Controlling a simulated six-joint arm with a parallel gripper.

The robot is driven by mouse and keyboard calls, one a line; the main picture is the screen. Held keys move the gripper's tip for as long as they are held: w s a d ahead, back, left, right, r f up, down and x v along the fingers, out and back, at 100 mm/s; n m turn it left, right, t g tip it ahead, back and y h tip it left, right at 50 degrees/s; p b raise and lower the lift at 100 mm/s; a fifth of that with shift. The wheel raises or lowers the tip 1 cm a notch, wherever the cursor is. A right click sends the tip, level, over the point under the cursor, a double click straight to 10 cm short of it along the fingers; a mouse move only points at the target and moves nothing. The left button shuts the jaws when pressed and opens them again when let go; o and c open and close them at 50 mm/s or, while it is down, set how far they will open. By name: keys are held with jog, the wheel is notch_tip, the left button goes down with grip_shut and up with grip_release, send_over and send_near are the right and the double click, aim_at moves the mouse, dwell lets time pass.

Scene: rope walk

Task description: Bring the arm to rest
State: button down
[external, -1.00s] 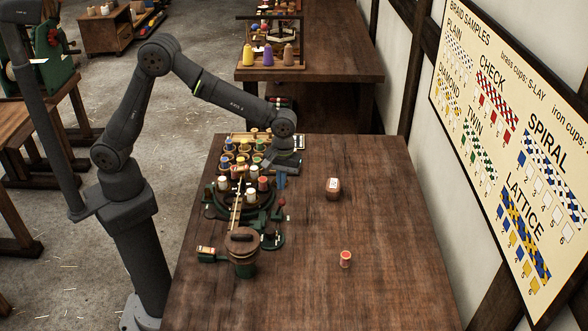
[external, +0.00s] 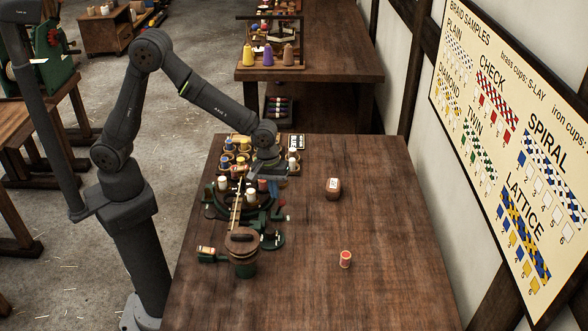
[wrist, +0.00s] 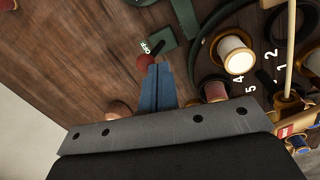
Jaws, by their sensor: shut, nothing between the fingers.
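My gripper (external: 272,187) hangs low over the braiding machine at the left side of the table (external: 340,290). In the wrist view its blue fingers (wrist: 158,88) are together with nothing between them. The green machine (external: 222,208) carries several bobbins on its round base. A white bobbin (wrist: 235,55) and a red one (wrist: 215,92) sit close to the right of my fingers in the wrist view. My arm hides part of the bobbin rack behind the machine.
The table's right half is mostly clear.

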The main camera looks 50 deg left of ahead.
jog(key=shift+t+h, duration=0.9)
jog(key=s+a+f, duration=0.2)
jog(key=s+a, duration=0.1)
jog(key=shift+s+f, duration=0.1)
jog(key=shift+f, duration=0.05)
jog(key=shift+s+a+f+t+h, duration=0.2)
jog(key=shift+s+a+t+h, duration=0.05)
jog(key=shift+a+t+h, duration=0.05)
jog(key=v, duration=1)
